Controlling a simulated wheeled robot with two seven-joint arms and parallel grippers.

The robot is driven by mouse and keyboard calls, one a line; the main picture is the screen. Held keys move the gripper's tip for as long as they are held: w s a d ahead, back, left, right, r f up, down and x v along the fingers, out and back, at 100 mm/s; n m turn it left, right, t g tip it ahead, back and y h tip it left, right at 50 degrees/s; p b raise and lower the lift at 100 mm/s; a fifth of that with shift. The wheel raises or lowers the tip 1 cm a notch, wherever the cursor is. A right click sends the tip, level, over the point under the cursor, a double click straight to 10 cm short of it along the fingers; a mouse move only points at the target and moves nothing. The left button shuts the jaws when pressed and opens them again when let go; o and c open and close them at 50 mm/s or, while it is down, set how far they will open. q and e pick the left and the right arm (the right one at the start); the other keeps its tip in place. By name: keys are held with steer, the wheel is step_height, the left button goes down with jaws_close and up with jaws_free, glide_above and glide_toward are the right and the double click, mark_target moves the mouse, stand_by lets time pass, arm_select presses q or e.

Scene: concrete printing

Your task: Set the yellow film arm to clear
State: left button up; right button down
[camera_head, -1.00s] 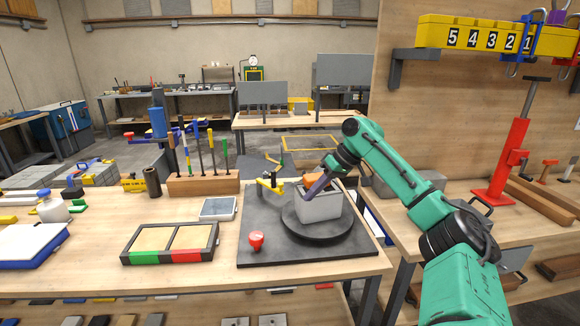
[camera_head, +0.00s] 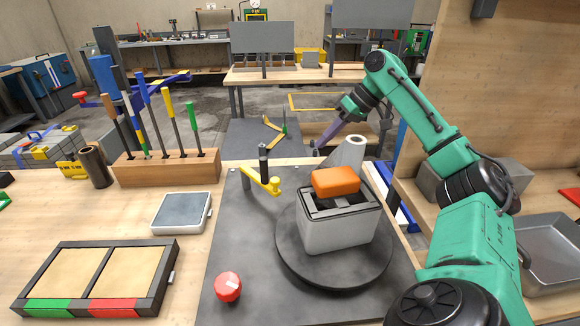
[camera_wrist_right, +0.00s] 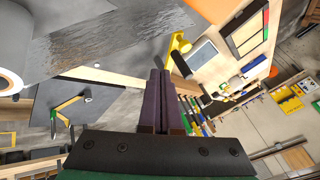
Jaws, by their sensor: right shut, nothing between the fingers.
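The yellow film arm (camera_head: 260,180) stands on a dark plate (camera_head: 236,250), at the left of a round turntable (camera_head: 300,265), with a black upright knob on it. It also shows in the wrist view (camera_wrist_right: 180,45), beyond my fingertips. My right gripper (camera_head: 315,148) is shut and empty, behind the grey block and to the right of the film arm, apart from it. In the wrist view its dark purple fingers (camera_wrist_right: 160,75) are together. A white roll (camera_head: 349,152) stands behind the block. My left gripper is not in view.
A grey block (camera_head: 338,232) with an orange piece (camera_head: 336,180) on top sits on the turntable. A red knob (camera_head: 228,287) is at the front. A tool rack (camera_head: 170,168) and a green-and-red framed tray (camera_head: 80,307) stand left. A wooden panel (camera_head: 520,110) rises at the right.

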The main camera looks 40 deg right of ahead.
steer(key=w+a+f+p, duration=0.1)
steer(key=w+a+f, duration=0.3)
steer(key=a+f, duration=0.4)
steer(key=shift+w, duration=0.35)
steer(key=shift+f, duration=0.15)
